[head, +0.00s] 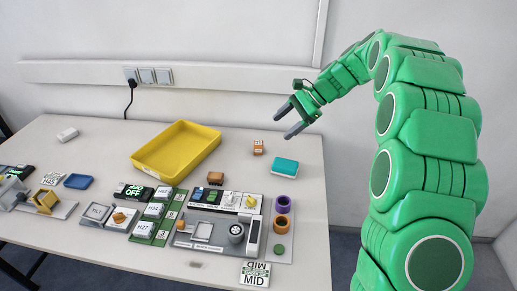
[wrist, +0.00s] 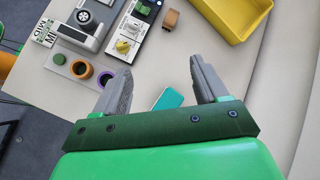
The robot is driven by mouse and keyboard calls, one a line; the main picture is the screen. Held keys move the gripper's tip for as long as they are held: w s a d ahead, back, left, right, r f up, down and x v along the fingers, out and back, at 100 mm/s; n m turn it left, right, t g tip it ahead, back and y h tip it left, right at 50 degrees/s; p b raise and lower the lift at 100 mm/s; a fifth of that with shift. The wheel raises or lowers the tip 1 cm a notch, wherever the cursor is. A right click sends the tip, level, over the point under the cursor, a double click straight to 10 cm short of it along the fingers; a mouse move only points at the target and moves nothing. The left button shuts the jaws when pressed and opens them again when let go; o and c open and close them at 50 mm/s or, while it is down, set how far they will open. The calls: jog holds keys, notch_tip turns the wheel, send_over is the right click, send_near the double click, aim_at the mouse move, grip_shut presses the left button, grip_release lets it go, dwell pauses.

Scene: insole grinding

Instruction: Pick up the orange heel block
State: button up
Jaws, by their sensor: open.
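A small upright orange block (head: 258,147) with pale markings stands at the back right of the table, left of and behind a teal block (head: 285,166). A brown-orange block (head: 215,178) lies farther left, and it also shows at the top of the wrist view (wrist: 171,18). A smaller orange piece (head: 119,217) sits on a grey tray. I cannot tell for sure which is the heel block. My gripper (head: 286,119) is open and empty, in the air above the back right. In the wrist view, the teal block (wrist: 167,99) shows between its fingers (wrist: 160,83); the upright orange block is not visible there.

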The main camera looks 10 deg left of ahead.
jog(key=w+a+f+m+y, duration=0.2)
jog(key=w+f+m+y, duration=0.15)
jog(key=w+f, duration=0.8)
jog(key=m+y, duration=0.1)
jog(key=m, duration=0.2)
send_near(262, 143)
jog(key=shift+s+a+n+t, duration=0.15)
jog(key=shift+a+n+t, duration=0.2)
jog(key=shift+a, duration=0.55)
jog(key=shift+f, duration=0.5)
jog(key=shift+a+f+y, duration=0.25)
jog(key=shift+x, duration=3.7)
jog(key=shift+s, duration=0.1)
jog(key=c, duration=1.1)
jog(key=shift+r, duration=0.1)
